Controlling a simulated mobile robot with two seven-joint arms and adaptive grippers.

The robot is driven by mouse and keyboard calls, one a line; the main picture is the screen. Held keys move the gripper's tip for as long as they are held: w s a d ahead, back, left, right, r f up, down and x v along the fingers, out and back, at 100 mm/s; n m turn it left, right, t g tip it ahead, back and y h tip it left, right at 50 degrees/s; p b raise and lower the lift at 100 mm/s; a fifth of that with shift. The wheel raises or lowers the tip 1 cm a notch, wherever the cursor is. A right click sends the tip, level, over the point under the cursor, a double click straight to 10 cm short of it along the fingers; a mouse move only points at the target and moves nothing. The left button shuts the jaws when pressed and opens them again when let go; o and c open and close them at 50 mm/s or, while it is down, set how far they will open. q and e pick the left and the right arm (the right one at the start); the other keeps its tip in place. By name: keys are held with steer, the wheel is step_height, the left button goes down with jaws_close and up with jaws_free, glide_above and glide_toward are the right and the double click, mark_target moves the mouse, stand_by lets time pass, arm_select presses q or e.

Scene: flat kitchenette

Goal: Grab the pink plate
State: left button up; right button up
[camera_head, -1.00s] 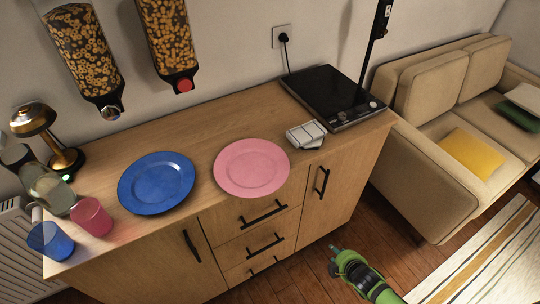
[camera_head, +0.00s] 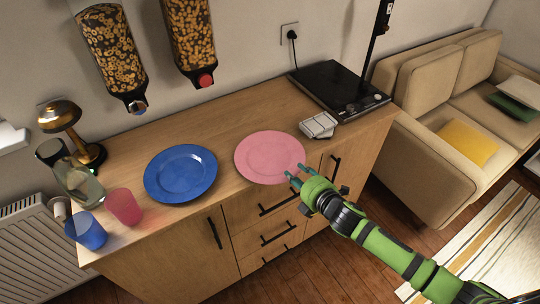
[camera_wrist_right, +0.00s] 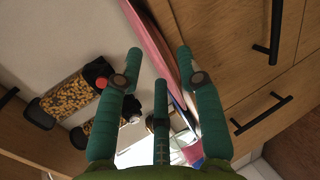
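The pink plate (camera_head: 264,155) lies flat on the wooden counter near its front edge, left of the small white box. My right gripper (camera_head: 294,172) is at the plate's front right rim, coming in from the lower right, with its fingertips overlapping the rim in the head view. In the right wrist view the plate (camera_wrist_right: 150,38) shows nearly edge-on, and my right gripper's fingers (camera_wrist_right: 160,65) are spread apart on either side of its line. Whether they touch it I cannot tell. My left gripper is not in view.
A blue plate (camera_head: 181,173) lies left of the pink one. A pink cup (camera_head: 124,207), a blue cup (camera_head: 87,231) and a lamp (camera_head: 72,130) stand at the left. The white box (camera_head: 318,124) and a black cooktop (camera_head: 338,88) are at the right. Drawer handles (camera_head: 278,202) stick out below.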

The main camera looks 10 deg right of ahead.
steer(key=shift+x, duration=1.05)
jaws_close()
steer(key=shift+r, duration=0.1)
steer(key=shift+r, duration=0.1)
